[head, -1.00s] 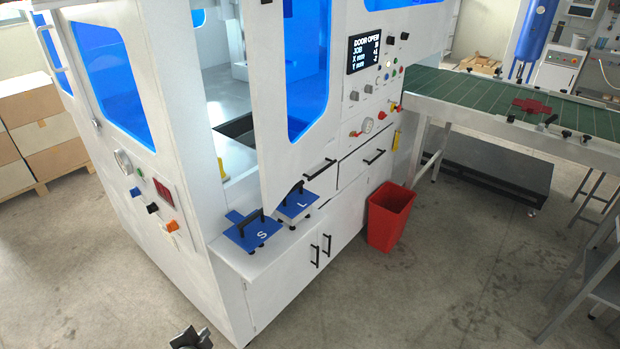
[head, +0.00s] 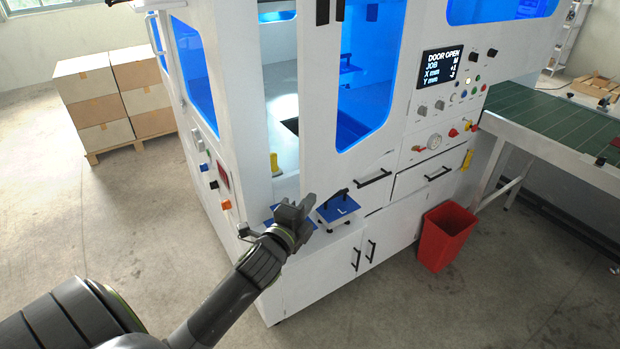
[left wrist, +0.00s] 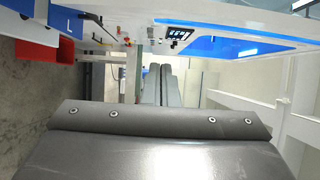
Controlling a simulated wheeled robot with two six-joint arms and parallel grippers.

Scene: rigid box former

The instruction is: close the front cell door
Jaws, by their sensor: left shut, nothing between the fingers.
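The front cell door (head: 318,120) is a white panel with a tall blue window (head: 368,80). It stands open, with a gap to its left that shows the cell's inside. A black handle (head: 323,11) shows at the top edge of the head view. The display (head: 447,65) reads "DOOR OPEN". My left gripper (head: 302,207) is shut and empty, in front of the cell's front ledge and below the door panel's lower end. In the left wrist view its fingers (left wrist: 164,84) lie together. Whether it touches anything is unclear. My right gripper is out of view.
A blue plate marked L (head: 337,208) sits on the ledge; another blue plate (head: 281,222) is partly hidden behind my gripper. A red bin (head: 446,236) stands on the floor at right. A green conveyor (head: 550,118) is beyond. Boxes (head: 105,100) stand at left.

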